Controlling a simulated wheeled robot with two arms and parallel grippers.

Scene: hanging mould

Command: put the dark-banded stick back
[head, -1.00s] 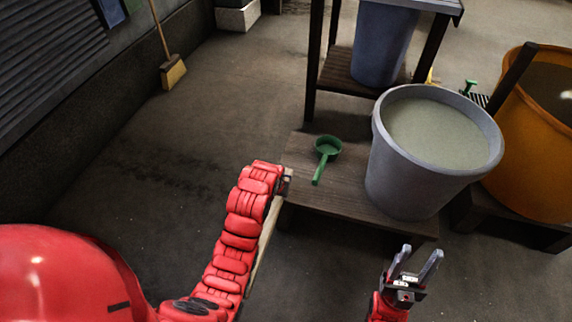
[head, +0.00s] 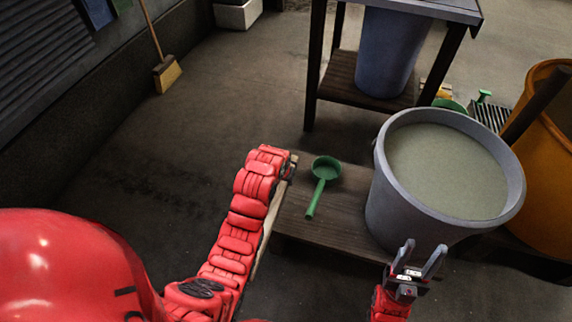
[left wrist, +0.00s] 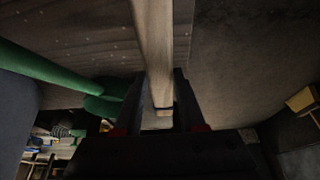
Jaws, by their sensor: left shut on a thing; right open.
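My left gripper (head: 291,166) is shut on a pale wooden stick (head: 267,232), which runs down along the right side of my red left arm. In the left wrist view the stick (left wrist: 154,45) passes between the two dark fingers (left wrist: 160,112), with a narrow dark band on it near the fingers. My arm hides part of the stick in the head view. The left gripper is over the left end of the low wooden platform (head: 330,235). My right gripper (head: 421,256) is open and empty, in front of the grey tub (head: 395,205).
The grey tub holds cloudy liquid and stands on the platform. A green ladle (head: 325,170) lies left of it. Behind are a dark table (head: 457,12) and a blue bin (head: 390,60); an orange tub (head: 550,180) is at right. The floor at left is clear up to a broom (head: 166,74).

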